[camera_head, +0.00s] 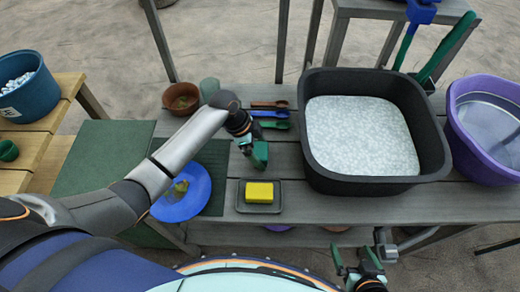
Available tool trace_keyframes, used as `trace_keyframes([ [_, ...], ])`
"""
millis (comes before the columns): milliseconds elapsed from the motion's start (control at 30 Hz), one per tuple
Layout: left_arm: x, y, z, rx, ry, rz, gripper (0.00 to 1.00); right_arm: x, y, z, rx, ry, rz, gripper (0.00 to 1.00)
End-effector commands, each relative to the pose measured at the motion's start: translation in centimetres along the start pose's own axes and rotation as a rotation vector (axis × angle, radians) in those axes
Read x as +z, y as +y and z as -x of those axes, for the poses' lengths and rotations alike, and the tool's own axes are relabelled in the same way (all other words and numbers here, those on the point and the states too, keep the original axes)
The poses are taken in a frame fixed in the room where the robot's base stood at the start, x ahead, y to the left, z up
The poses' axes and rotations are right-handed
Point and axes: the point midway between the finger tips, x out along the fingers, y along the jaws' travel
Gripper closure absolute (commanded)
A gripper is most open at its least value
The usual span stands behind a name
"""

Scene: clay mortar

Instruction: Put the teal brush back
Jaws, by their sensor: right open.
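I cannot make out the teal brush for certain. A grey-green rounded object (209,88) stands behind my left forearm, partly hidden, and its kind is unclear. My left gripper (257,154), with green fingers, hangs over the grey table just above the dish with the yellow block. Its finger gap is not clear, and I cannot tell whether it holds anything. My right gripper (358,268) is open and empty in front of the table's front edge.
A yellow block (259,192) lies in a dark dish (243,207). Brown (268,104), blue (268,114) and green (276,125) scoops lie behind. A black tub (437,150) of white grains and a purple tub (466,140) stand right. A blue plate (178,211) and brown pot (181,97) are left.

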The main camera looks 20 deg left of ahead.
Motion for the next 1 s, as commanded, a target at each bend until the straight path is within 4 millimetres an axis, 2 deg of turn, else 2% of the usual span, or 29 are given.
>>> trace_keyframes([
  [200, 0.0, 0.0, 0.1, 0.000, 0.000, 0.000, 0.00, -0.1, 0.0, 0.0, 0.000, 0.000, 0.000, 0.00],
  [333, 0.0, -0.1, 1.1, -0.002, -0.001, -0.001, 0.00, -0.2, 0.0, 0.2, 0.000, 0.000, 0.000, 0.00],
  [700, -0.1, -0.1, 8.7, -0.004, -0.001, -0.001, 0.00, -0.9, -0.1, 0.8, 0.000, 0.000, 0.000, 0.00],
  [833, -0.1, -0.1, 10.7, -0.003, -0.001, -0.001, 0.00, -1.0, -0.1, 0.9, 0.000, 0.000, 0.000, 0.00],
  [1000, -0.1, -0.1, 12.0, -0.001, 0.000, 0.000, 0.00, -1.1, -0.1, 0.9, 0.000, 0.000, 0.000, 0.00],
])
